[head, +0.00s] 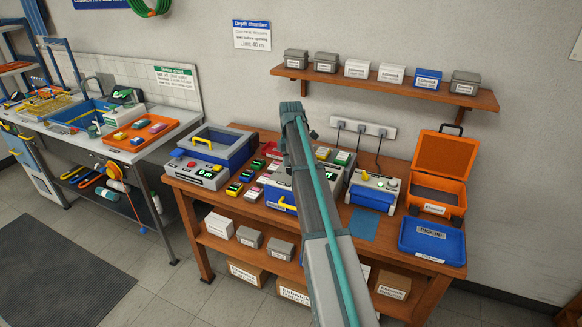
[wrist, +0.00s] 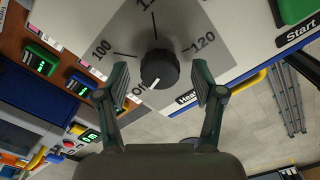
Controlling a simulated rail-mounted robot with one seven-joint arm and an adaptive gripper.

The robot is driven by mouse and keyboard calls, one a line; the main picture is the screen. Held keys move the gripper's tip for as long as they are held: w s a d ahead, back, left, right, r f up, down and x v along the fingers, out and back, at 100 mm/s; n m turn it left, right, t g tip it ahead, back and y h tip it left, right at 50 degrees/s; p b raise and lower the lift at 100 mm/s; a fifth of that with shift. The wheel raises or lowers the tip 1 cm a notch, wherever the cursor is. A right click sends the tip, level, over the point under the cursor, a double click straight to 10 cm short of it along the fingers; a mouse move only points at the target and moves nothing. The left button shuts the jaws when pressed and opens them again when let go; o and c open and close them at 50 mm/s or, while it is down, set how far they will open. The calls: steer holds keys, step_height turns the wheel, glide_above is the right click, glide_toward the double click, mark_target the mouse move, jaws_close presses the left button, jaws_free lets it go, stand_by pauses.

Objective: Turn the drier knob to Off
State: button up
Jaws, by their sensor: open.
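In the wrist view the round black knob (wrist: 158,68) sits on a grey dial plate marked 100 and 120, with another number at the top and a partly covered word beginning with O at lower left. A white mark shows on the knob's lower edge, on the side near that word. My gripper (wrist: 158,82) is open, with one finger on each side of the knob; I cannot tell whether either finger touches it. In the head view my arm hides the knob and my gripper.
A green button stands by the Start label (wrist: 300,27) on the same panel. Coloured small devices (wrist: 40,58) lie to the left. In the head view an orange case (head: 437,165) and a blue tray (head: 432,240) stand at the workbench's right end. A shelf (head: 385,85) hangs above.

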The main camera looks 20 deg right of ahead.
steer(key=shift+r, duration=0.1)
step_height(320, 180, up, 12)
stand_by(0.5)
steer(key=shift+f, duration=0.2)
